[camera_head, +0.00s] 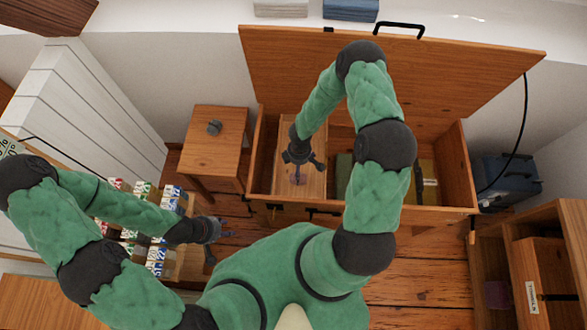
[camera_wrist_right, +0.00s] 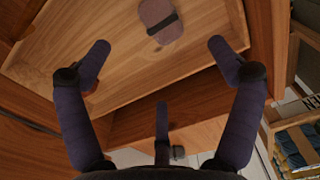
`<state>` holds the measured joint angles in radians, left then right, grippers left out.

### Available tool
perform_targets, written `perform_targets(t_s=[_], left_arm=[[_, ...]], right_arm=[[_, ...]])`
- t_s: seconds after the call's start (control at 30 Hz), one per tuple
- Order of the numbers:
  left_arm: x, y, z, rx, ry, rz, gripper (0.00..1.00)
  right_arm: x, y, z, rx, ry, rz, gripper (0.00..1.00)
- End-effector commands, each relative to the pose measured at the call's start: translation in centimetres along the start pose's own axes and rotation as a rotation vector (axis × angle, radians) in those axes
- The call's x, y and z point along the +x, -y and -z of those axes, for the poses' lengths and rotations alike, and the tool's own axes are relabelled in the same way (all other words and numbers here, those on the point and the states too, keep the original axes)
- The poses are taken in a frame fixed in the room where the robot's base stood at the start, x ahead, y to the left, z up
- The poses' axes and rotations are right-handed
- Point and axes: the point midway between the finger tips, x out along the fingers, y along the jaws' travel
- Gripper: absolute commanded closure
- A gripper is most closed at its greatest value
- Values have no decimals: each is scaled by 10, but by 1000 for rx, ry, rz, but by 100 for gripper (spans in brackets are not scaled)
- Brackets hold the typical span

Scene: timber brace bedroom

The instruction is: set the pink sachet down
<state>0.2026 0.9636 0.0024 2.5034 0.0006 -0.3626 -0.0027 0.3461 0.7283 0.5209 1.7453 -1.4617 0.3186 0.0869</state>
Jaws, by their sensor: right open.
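The pink sachet (camera_wrist_right: 168,27), a flat dusky-pink piece with a dark band across it, lies on the floor of a wooden tray (camera_wrist_right: 95,75) in the right wrist view. In the head view a small pinkish patch of it (camera_head: 298,180) shows just below my right gripper (camera_head: 301,160). The tray sits inside the open wooden chest. My right gripper is over the tray; in the right wrist view its fingers (camera_wrist_right: 158,48) are spread, with nothing between them, and the sachet lies beyond the tips. My left gripper (camera_head: 213,240) has its fingers apart, near the coloured cartons, and looks empty.
The chest's lid (camera_head: 450,55) stands raised behind it. Dark green and yellowish items (camera_head: 425,190) lie in its right part. A small side table (camera_head: 226,140) stands left of it, several cartons (camera_head: 170,195) at lower left, a blue case (camera_head: 503,175) and a shelf unit (camera_head: 575,235) at right.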

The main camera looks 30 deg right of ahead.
Motion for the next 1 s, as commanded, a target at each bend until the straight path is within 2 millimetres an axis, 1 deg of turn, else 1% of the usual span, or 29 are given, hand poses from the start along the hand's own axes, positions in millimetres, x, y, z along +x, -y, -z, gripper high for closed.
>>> perform_targets(t_s=[0.07, 0.17, 0.2, 0.3, 0.4, 0.5, 0.63, 0.7, 0.8, 1.0], left_arm=[[0, 0, 0, 0, 0, 0, 60], [0, 0, 0, 0, 0, 0, 60], [0, 0, 0, 0, 0, 0, 60], [0, 0, 0, 0, 0, 0, 60], [0, 0, 0, 0, 0, 0, 60], [0, 0, 0, 0, 0, 0, 60], [0, 0, 0, 0, 0, 0, 60], [0, 0, 0, 0, 0, 0, 60], [0, 0, 0, 0, 0, 0, 60], [0, 0, 0, 0, 0, 0, 60]], right_arm=[[-2, 16, 7, 39, -23, 39, 8], [-5, 49, 22, 144, -73, 124, 8], [-8, 65, 30, 202, -96, 164, 8], [-18, 101, 50, 363, -151, 253, 8], [-29, 129, 65, 536, -190, 319, 8], [-39, 151, 75, 714, -211, 358, 8], [-48, 168, 77, 929, -213, 363, 8], [-51, 174, 74, 1025, -205, 351, 8], [-53, 179, 68, 1123, -191, 328, 8], [-55, 182, 61, 1199, -176, 304, 8]])
